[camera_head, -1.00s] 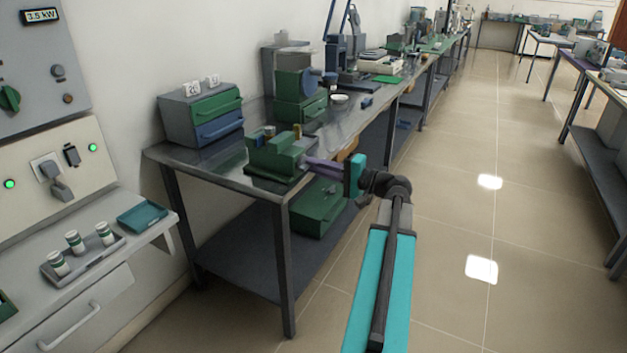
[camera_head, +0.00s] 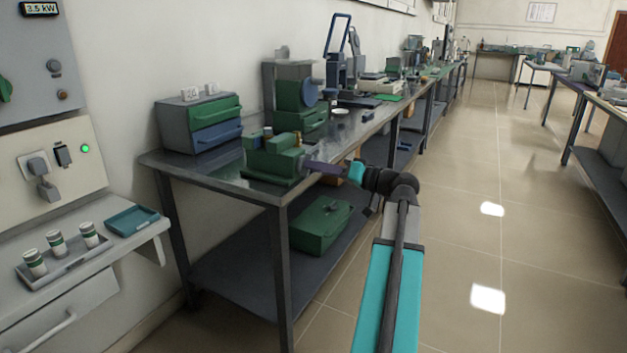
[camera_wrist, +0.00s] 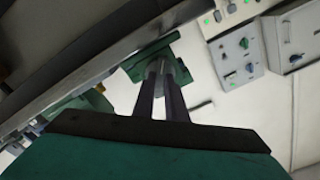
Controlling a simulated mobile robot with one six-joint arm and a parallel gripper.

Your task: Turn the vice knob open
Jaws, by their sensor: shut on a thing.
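The green vice (camera_head: 268,160) sits on the near corner of the metal bench, with small yellowish and blue parts on top. My arm reaches in from the right. My gripper (camera_head: 309,164) is level with the vice's right end, its long dark fingers pointing at it. In the wrist view the vice (camera_wrist: 150,57) lies past the fingertips. There my gripper (camera_wrist: 161,74) is shut on the vice knob (camera_wrist: 159,67), a grey piece mostly hidden between the fingers.
A drawer cabinet (camera_head: 199,122) stands behind the vice and a green machine (camera_head: 296,97) farther along the bench. A green box (camera_head: 321,222) lies on the lower shelf (camera_head: 238,275). A side counter with a cup tray (camera_head: 66,262) is at left. The aisle floor at right is clear.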

